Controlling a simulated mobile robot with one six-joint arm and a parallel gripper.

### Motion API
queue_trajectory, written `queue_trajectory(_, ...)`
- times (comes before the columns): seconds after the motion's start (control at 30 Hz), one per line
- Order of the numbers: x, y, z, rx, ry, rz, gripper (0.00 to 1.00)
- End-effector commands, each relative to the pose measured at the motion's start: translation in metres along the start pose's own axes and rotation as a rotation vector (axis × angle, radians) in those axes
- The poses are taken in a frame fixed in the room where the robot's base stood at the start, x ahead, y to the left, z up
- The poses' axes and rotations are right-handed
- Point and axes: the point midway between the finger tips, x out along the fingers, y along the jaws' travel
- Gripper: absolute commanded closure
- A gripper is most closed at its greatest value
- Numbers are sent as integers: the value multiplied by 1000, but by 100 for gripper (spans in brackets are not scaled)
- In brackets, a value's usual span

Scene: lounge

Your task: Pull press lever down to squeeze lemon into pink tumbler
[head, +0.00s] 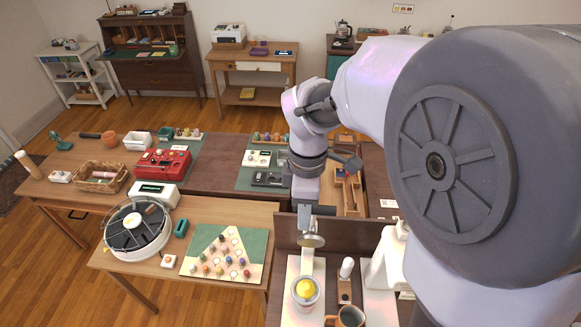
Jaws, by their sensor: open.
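My gripper (307,217) points down over the counter at the lower middle, with its jaws open. A pale upright bar (307,262) topped by a round metal part (312,241) stands just below the gripper and looks like part of the press. I cannot tell whether the jaws touch it or which part is the lever. The yellow lemon (305,287) sits in front, in a round, pale-rimmed holder. I cannot clearly make out the pink tumbler; the vessel under the lemon is seen from above and mostly hidden.
A brown mug (349,317) and a small white-topped item (346,268) stand right of the lemon. A white machine (388,262) is farther right. A table to the left holds a game board (208,269) and a round device (137,232). My arm hides the right side.

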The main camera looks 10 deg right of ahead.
Motion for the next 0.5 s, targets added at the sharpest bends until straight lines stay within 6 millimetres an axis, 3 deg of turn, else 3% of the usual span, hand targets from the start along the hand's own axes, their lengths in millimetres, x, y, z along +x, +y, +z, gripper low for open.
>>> queue_trajectory(0.23, 0, 0, 0, 0, 0, 0, 62)
queue_trajectory(0.43, 0, 0, 0, 0, 0, 0, 100)
queue_trajectory(0.5, 0, 0, 0, 0, 0, 0, 100)
